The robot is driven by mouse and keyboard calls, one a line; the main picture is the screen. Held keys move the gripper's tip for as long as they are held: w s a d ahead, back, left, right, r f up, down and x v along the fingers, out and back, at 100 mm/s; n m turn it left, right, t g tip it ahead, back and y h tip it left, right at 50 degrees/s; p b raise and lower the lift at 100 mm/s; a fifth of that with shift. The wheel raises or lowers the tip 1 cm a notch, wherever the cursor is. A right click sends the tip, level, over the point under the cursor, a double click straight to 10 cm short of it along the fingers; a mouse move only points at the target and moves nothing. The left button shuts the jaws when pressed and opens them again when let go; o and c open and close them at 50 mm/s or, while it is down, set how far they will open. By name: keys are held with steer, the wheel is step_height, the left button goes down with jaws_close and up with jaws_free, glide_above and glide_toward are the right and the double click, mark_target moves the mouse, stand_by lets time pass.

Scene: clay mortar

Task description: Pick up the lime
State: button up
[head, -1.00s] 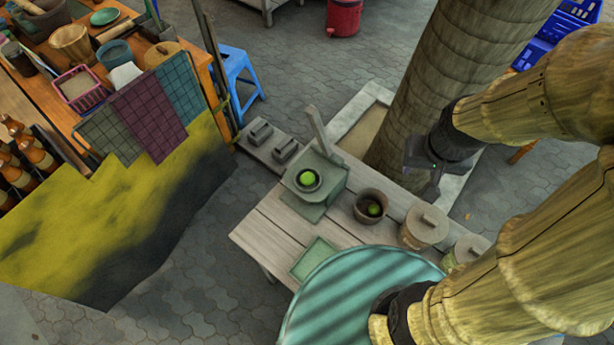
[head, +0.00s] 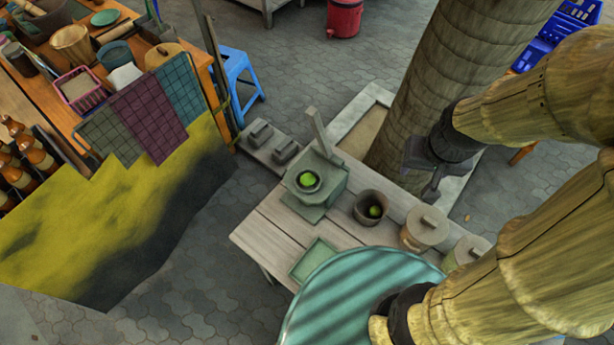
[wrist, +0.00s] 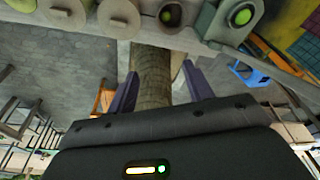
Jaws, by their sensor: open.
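One green lime (head: 309,179) sits in the dark round opening of a green block-shaped device (head: 325,197) with an upright lever. It also shows in the wrist view (wrist: 243,16). A second green lime (head: 375,211) lies inside a brown clay mortar (head: 369,198) on the wooden table (head: 262,230). It shows small in the wrist view (wrist: 166,16). My gripper (head: 432,190) is open and empty, to the right of the mortar and apart from both limes. In the wrist view its two fingers (wrist: 162,88) stand wide apart with only the trunk and ground behind.
Two lidded clay pots (head: 424,228) stand right of the mortar. A shallow green tray (head: 316,260) lies at the front of the table. A thick tree trunk (head: 445,75) rises behind my gripper. A blue stool (head: 238,72) stands behind at left.

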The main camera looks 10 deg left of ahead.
steer(key=shift+o, duration=1)
steer(key=shift+w+a+f, duration=0.15)
steer(key=shift+a, duration=0.1)
steer(key=w+a+f+m+t+b, duration=0.1)
steer(key=w+a+f+t+b, duration=0.2)
steer(key=a, duration=0.5)
steer(key=w+a+f+y+b, duration=0.1)
steer(key=w+a+f+b, duration=0.1)
steer(key=a+f, duration=0.45)
steer(key=w+a+f+m+t+b, duration=0.1)
steer(key=w+a+f+t+b, duration=0.15)
steer(key=a, duration=0.65)
steer(key=s+a+f+t+h+b, duration=0.2)
steer(key=s+a+f+t+b, duration=0.1)
steer(key=s, duration=0.5)
steer(key=s+a+f+m+t+h+b, duration=0.1)
steer(key=s+a+f+t+h+b, duration=0.2)
steer(key=s+f, duration=0.4)
steer(key=shift+s+t+b, duration=0.55)
steer(key=shift+s+b, duration=0.35)
steer(key=shift+s, duration=0.05)
steer(key=shift+w+a, duration=0.1)
